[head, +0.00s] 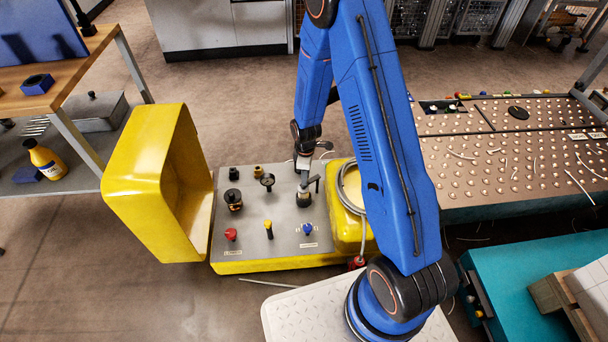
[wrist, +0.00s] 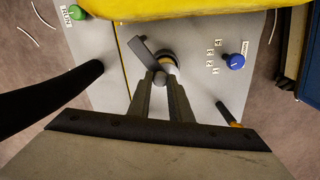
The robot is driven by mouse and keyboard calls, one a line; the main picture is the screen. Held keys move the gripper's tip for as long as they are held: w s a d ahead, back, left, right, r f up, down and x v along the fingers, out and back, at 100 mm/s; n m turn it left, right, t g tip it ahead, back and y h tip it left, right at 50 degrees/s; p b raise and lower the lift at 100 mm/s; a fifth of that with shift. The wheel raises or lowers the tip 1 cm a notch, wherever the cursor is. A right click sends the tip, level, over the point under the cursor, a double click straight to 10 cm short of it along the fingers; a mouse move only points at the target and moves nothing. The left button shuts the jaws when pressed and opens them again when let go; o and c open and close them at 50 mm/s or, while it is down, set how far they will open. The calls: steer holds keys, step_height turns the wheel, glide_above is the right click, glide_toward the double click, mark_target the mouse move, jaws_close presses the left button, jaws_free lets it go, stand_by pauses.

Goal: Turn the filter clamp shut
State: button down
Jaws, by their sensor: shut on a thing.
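The filter clamp (head: 304,199) stands on the grey panel of the yellow machine, as a short post with a dark lever on top. In the wrist view its flat grey lever (wrist: 143,49) slants from upper left down to my fingertips, with the pale round post beside it. My gripper (head: 304,177) comes down from above onto the clamp. In the wrist view my gripper (wrist: 160,90) is shut on the lever's near end. The fingers hide part of the grip, and I cannot tell the clamp's exact angle.
Around the clamp on the panel stand a blue knob (head: 307,229), a yellow-black handle (head: 268,229), a red knob (head: 231,234), a black-yellow cap (head: 233,199) and a gauge (head: 267,181). A yellow hood (head: 152,185) stands at the left. A hose coil (head: 346,190) lies right.

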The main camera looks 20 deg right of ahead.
steer(key=shift+s+n, duration=0.2)
steer(key=shift+n, duration=0.3)
steer(key=shift+d, duration=0.1)
steer(key=c, duration=1.6)
jaws_free()
steer(key=shift+r, duration=8.7)
